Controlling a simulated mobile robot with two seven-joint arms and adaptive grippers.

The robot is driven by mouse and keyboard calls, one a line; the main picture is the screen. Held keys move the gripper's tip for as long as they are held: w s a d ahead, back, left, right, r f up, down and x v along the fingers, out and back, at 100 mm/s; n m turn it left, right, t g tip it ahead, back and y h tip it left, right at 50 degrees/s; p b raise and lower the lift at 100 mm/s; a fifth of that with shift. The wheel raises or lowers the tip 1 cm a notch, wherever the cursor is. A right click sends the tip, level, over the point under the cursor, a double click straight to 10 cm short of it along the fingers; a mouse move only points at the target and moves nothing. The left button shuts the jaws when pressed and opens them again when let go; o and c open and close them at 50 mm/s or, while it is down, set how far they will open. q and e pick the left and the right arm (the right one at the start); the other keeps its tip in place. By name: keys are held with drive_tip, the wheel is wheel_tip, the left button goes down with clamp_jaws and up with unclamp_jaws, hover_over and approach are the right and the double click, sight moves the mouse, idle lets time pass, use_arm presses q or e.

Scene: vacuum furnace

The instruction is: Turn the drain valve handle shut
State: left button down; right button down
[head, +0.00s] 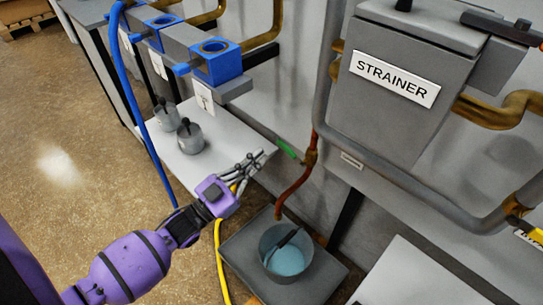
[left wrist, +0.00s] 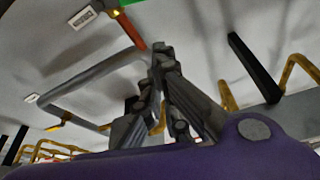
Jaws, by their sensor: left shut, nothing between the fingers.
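The drain valve's green handle (head: 287,148) sticks out to the left of a brass valve body (head: 311,154) on the wall below the strainer. A red-brown drain pipe (head: 295,192) curves down from the valve. In the left wrist view the green handle (left wrist: 136,4) shows at the top edge, beside the red-brown pipe (left wrist: 129,29). My left gripper (head: 258,158) is shut and empty, its fingertips just left of the handle. They look apart from it, though the depth is hard to judge. The fingers also show in the left wrist view (left wrist: 162,52). My right gripper is out of view.
A grey bucket (head: 268,243) with blue liquid stands on a dark tray (head: 238,246) below the pipe. A white shelf (head: 222,149) holds two grey weights behind my gripper. A grey strainer box (head: 365,120) is at upper right. A yellow hose (head: 219,262) hangs near my wrist.

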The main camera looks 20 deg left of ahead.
use_arm(q)
wheel_tip(320, 180, up, 3)
drive_tip(key=b, duration=0.1)
hover_over(281, 146)
drive_tip(key=s+d, duration=0.2)
drive_tip(key=s, duration=0.2)
drive_tip(key=f, duration=0.1)
drive_tip(key=f+b, duration=0.1)
drive_tip(key=shift+w+f, duration=0.2)
drive_tip(key=shift+f, duration=0.2)
drive_tip(key=shift+a+f+b, duration=0.2)
drive_tip(key=shift+f+b, duration=0.15)
drive_tip(key=shift+f, duration=0.35)
drive_tip(key=shift+w+a+f+n+t+y+p, duration=0.15)
drive_tip(key=shift+a+f+n+y, duration=0.15)
drive_tip(key=shift+n, duration=0.5)
drive_tip(key=shift+w+a+f+n+t+y+p, duration=0.2)
drive_tip(key=shift+n+y, duration=0.25)
drive_tip(key=shift+n, duration=0.35)
drive_tip(key=shift+s+a+f+n+t+y+p, duration=0.1)
drive_tip(key=shift+a+f+n+y+p, duration=0.2)
drive_tip(key=shift+n, duration=0.5)
drive_tip(key=shift+d, duration=0.1)
